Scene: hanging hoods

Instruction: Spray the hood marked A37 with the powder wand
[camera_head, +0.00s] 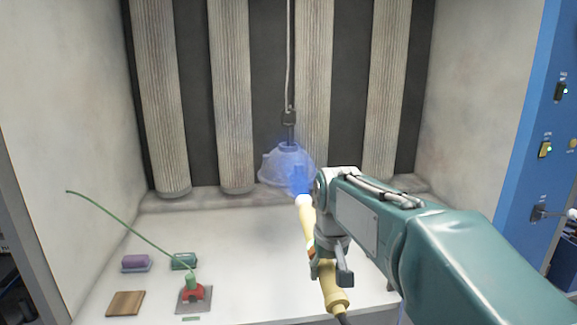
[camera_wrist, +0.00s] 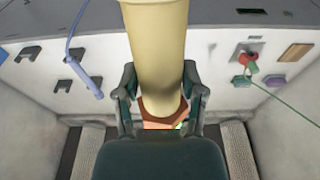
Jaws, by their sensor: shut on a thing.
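The hood (camera_head: 280,165), a bell-shaped piece tinted blue by a haze, hangs upright from a hook on a cord in the middle of the booth. I can read no A37 marking on it. The powder wand (camera_head: 306,222) is cream with a white tip, pointing up at the hood's lower right side. A bright blue cloud lies between tip and hood, which look apart. My gripper (camera_head: 318,252) is shut around the wand's body below the tip. In the wrist view, the wand (camera_wrist: 158,45) passes between the two fingers (camera_wrist: 160,98) and hides much behind it.
A red holder (camera_head: 194,294) with a long thin green rod stands on the white bench, near a purple block (camera_head: 135,262), a green block (camera_head: 184,261) and a wooden block (camera_head: 125,303). Ribbed columns (camera_head: 232,100) line the back. A blue switch panel (camera_head: 548,130) stands right.

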